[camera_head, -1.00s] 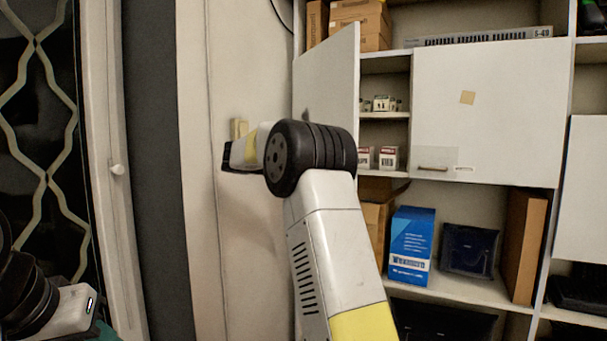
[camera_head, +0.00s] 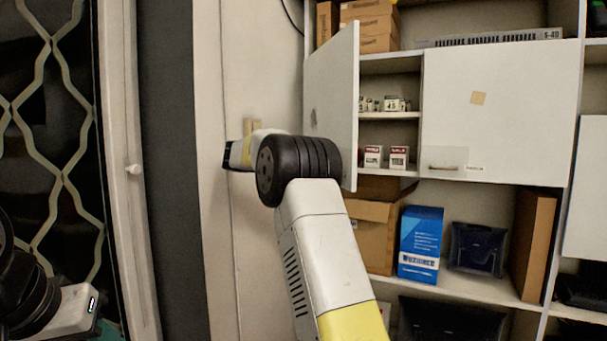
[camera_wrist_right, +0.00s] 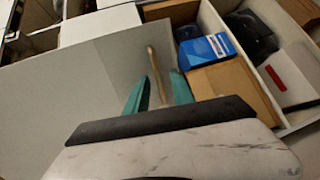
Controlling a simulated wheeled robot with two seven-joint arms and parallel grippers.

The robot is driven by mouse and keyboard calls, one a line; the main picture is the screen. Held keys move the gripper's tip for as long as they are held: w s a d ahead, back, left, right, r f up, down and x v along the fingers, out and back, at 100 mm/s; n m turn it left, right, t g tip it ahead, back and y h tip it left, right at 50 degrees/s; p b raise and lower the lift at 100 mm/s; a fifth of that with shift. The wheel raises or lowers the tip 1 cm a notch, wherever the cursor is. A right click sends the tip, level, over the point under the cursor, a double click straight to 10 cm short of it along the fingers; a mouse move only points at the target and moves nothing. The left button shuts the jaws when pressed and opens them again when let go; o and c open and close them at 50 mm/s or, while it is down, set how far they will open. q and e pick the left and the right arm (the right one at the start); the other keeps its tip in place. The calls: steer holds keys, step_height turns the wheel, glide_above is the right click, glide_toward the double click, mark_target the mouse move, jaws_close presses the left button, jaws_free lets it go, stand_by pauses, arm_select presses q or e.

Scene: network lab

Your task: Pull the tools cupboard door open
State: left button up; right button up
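The cupboard door (camera_head: 332,85), a plain pale panel, stands partly open in the head view, its free edge swung out toward me. My right gripper is hidden behind its own wrist in the head view. In the right wrist view its two teal fingers (camera_wrist_right: 158,83) are apart, one on each side of the door's bar handle (camera_wrist_right: 153,65). Small gaps show between the fingers and the bar. The door face (camera_wrist_right: 75,100) fills the left of that view.
Shelves right of the door hold small boxes (camera_head: 398,158), a brown carton (camera_head: 372,225) and a blue box (camera_head: 420,243). A second, closed door (camera_head: 500,120) has its own handle. A wall (camera_head: 260,60) lies left of the open door.

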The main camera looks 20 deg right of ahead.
steer(key=v, duration=0.8)
steer(key=shift+f, duration=0.1)
steer(key=shift+c, duration=0.4)
